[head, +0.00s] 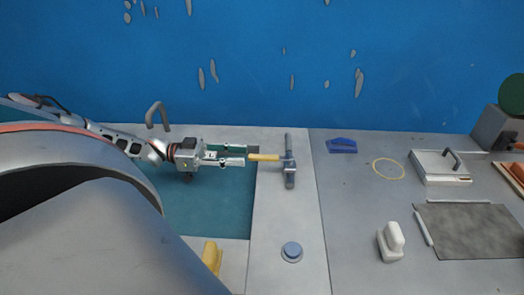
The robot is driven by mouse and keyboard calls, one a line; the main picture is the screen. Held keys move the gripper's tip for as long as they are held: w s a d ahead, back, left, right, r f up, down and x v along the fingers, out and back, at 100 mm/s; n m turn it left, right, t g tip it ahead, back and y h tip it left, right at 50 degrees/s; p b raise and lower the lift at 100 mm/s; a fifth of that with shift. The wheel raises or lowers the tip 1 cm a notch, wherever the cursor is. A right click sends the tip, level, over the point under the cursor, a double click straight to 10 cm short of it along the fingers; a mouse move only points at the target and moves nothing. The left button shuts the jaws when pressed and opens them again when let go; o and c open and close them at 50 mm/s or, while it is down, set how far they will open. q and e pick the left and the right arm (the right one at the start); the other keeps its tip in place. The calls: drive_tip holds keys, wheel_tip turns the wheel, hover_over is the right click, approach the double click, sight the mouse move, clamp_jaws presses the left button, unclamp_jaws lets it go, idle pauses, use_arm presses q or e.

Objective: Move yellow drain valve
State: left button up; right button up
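The yellow drain valve lever (264,157) points left from a grey upright pipe fitting (289,168) on the pale strip of the bench. My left gripper (248,156) comes in from the left with its fingers pointing right. Its two fingers are apart, and the lever's free end is at the fingertips. I cannot tell whether either finger touches the lever. My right gripper is not in view.
A teal recessed panel (215,212) lies under my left arm. A blue block (341,146) and a white tray (438,168) stand right. A blue wall (250,60) closes the back.

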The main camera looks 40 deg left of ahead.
sight(279, 157)
use_arm(q)
drive_tip(key=b+x, duration=0.1)
drive_tip(key=x, duration=0.6)
drive_tip(key=shift+w+d, duration=0.15)
drive_tip(key=shift+d, duration=0.15)
drive_tip(key=shift+r, duration=0.1)
clamp_jaws()
